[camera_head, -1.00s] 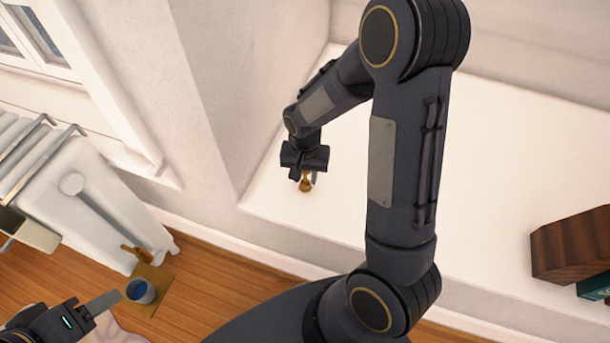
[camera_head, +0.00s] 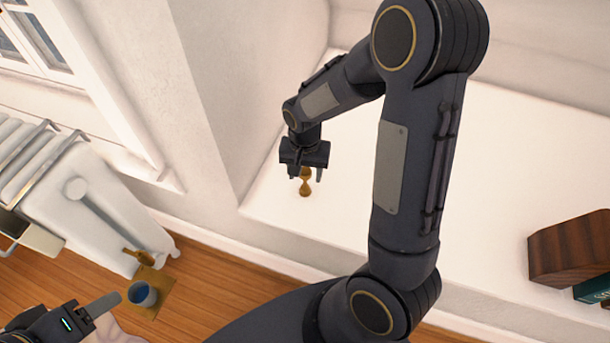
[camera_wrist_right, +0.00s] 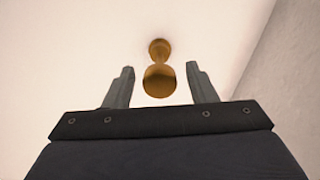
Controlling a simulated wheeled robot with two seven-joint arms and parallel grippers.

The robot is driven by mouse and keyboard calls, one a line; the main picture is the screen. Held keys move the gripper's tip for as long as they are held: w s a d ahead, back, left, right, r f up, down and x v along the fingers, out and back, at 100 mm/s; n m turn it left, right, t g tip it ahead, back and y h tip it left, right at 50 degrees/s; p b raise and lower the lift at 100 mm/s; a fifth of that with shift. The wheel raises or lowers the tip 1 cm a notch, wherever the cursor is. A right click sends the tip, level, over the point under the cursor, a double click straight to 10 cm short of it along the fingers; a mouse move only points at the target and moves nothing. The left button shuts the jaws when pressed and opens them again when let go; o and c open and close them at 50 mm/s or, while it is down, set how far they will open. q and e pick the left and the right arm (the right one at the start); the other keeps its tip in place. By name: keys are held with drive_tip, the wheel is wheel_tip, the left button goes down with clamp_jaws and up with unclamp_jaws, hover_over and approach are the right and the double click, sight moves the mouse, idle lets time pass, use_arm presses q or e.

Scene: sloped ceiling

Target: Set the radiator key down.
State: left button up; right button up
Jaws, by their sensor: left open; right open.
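The radiator key (camera_head: 305,188), a small brass piece with a rounded top, a narrow neck and a rounded foot, stands on the white ledge (camera_head: 345,215). In the right wrist view the key (camera_wrist_right: 159,80) shows between the two fingers with a gap on each side. My right gripper (camera_head: 307,178) is open just above and around its upper part, and its fingers (camera_wrist_right: 162,72) do not appear to touch it. My left gripper (camera_head: 108,303) is open at the lower left, far from the key; only part of it shows.
A white radiator (camera_head: 85,195) stands at the left, with a brass fitting (camera_head: 137,257) at its lower end. A blue-lined cup (camera_head: 142,294) stands on a small mat (camera_head: 150,309) on the wood floor. A wall rises left of the key.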

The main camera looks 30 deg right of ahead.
wheel_tip(320, 180, up, 9)
drive_tip(key=shift+f+p, duration=0.15)
drive_tip(key=shift+p, duration=1.05)
drive_tip(key=s+a+r+n+t+y, duration=0.2)
drive_tip(key=s+r, duration=0.3)
drive_tip(key=s, duration=0.3)
drive_tip(key=s+a+r+n+t+y, duration=0.1)
drive_tip(key=s+a+r+n+t, duration=0.1)
drive_tip(key=s+r, duration=0.4)
drive_tip(key=s+n+t, duration=0.1)
drive_tip(key=s+n, duration=0.1)
drive_tip(key=s, duration=0.1)
drive_tip(key=shift+t+y, duration=0.3)
drive_tip(key=shift+y, duration=0.1)
drive_tip(key=shift+r, duration=0.1)
